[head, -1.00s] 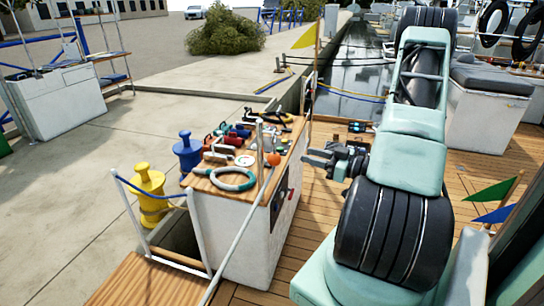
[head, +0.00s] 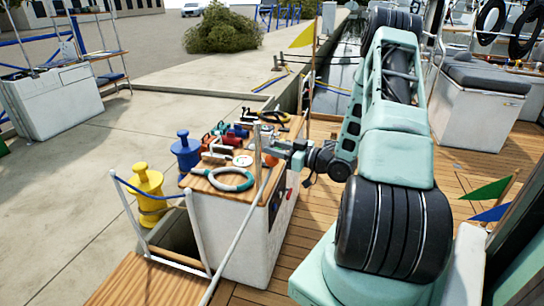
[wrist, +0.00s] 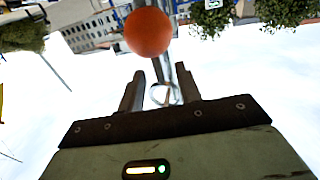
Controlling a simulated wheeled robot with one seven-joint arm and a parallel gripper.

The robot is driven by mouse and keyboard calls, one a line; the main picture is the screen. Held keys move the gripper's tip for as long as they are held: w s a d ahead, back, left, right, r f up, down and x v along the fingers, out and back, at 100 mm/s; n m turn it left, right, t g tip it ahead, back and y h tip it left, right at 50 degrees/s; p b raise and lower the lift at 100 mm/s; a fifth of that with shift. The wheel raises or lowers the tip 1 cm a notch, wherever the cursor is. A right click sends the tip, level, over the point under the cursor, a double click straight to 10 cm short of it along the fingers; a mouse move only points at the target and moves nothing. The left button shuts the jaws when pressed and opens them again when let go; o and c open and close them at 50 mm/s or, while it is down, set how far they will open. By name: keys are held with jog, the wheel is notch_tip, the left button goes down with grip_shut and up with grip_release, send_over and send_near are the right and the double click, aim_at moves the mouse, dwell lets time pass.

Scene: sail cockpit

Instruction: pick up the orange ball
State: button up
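The orange ball (head: 270,160) is at the right edge of the wooden-topped white console, beside a pale upright rail, and is partly hidden in the head view. In the wrist view the whole orange ball (wrist: 148,32) shows just beyond the fingertips, a little left of the middle. My gripper (head: 279,148) reaches in from the right, close to the ball. In the wrist view my gripper (wrist: 158,75) is open, its two fingers apart, with nothing held. A pale metal post shows behind the gap between them.
The console top (head: 196,182) holds a white-and-teal ring (head: 231,179), several red, blue and dark fittings, and a round white item (head: 243,160). Pale rails (head: 238,235) rise in front. Blue (head: 186,152) and yellow (head: 147,190) bollards stand left. The wooden deck at right is open.

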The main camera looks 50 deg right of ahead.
grip_shut()
jog(key=shift+r, duration=0.1)
